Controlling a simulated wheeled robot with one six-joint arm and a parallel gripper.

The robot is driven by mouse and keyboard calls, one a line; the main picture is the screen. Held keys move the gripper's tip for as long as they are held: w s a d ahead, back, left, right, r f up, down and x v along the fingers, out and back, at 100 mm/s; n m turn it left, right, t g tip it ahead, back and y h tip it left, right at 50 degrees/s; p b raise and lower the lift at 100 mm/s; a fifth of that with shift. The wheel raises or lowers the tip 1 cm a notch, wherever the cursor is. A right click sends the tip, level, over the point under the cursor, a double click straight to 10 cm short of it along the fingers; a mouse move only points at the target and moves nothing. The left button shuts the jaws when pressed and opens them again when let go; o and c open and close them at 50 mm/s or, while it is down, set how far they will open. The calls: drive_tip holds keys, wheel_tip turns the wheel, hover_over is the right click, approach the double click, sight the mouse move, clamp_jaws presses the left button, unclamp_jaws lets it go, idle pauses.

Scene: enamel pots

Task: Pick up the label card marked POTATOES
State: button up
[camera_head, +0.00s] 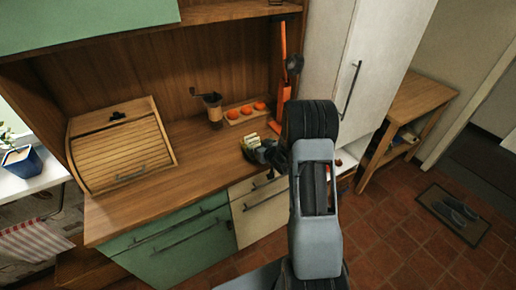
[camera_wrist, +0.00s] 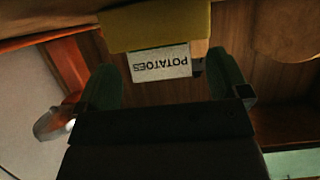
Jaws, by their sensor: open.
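The white label card marked POTATOES (camera_wrist: 160,62) shows upside down in the wrist view, just below the edge of a mustard-yellow thing (camera_wrist: 158,25). My gripper (camera_wrist: 168,76) is open, with one dark green finger on each side of the card. The card appears between the fingers, towards their tips; I cannot tell whether either finger touches it. In the head view my gripper (camera_head: 264,154) is low at the right end of the wooden counter (camera_head: 205,166), beside a small pale yellow thing (camera_head: 250,139). The card's lettering cannot be read there.
A roll-top bread box (camera_head: 122,152) stands on the left of the counter. A coffee grinder (camera_head: 213,108) and a tray with three orange round things (camera_head: 245,111) are behind my gripper. A tall white cupboard (camera_head: 362,65) stands to the right. The counter's front middle is clear.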

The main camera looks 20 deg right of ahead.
drive_tip(key=c, duration=1)
